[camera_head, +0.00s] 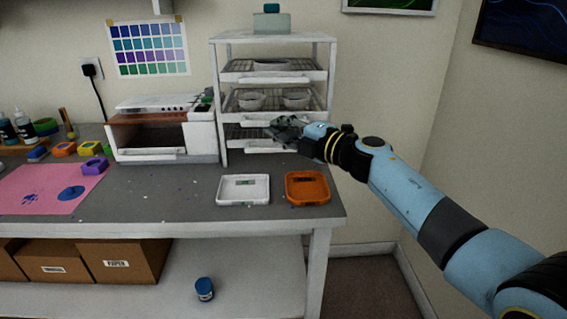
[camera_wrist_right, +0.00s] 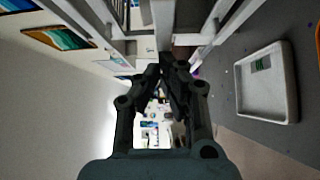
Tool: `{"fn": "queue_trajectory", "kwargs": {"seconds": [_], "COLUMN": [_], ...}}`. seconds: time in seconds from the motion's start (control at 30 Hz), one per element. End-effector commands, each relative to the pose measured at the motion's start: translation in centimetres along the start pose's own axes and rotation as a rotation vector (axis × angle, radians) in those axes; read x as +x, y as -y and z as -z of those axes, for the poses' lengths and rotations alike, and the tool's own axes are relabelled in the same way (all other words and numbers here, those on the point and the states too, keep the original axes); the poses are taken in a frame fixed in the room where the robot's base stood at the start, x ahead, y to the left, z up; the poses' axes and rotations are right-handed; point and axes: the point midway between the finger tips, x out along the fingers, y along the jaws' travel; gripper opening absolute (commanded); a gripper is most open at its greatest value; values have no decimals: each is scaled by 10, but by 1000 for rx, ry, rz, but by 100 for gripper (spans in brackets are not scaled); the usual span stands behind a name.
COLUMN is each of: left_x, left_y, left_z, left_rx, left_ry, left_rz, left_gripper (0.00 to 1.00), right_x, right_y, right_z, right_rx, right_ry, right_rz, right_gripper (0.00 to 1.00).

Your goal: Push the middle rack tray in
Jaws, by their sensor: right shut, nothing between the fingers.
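The white rack (camera_head: 219,95) stands on the back of the bench with three wire trays. The middle rack tray (camera_head: 270,112) holds two pale bowls (camera_head: 250,101). I cannot tell how far its front lip stands out from the rack. My right gripper (camera_head: 270,128) is shut and empty, in front of the rack just below the middle tray's lip, and hides part of the bottom tray (camera_head: 240,133). I cannot tell whether it touches the rack. In the right wrist view the closed fingertips (camera_wrist_right: 166,62) point toward white rack bars. My left gripper is out of view.
A white tray (camera_head: 221,194) and an orange tray (camera_head: 307,199) lie on the bench in front of the rack. A small white oven (camera_head: 203,142) stands left of the rack. The top tray (camera_head: 270,80) holds one bowl. The grey bench is clear between oven and white tray.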

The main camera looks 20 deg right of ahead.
Motion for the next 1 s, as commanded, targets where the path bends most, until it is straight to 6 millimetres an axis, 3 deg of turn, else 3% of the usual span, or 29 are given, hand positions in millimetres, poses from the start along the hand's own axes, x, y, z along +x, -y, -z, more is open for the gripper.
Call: {"fn": "queue_trajectory", "kwargs": {"seconds": [0.33, 1.0], "left_x": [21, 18], "left_y": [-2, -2], "left_z": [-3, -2], "left_rx": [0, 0], "left_ry": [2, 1], "left_rz": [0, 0], "left_gripper": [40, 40], "right_x": [28, 29], "right_y": [2, -4], "right_z": [-28, -35], "right_rx": [0, -4], "right_ry": [0, 5], "right_rz": [0, -3], "right_gripper": [0, 0]}}
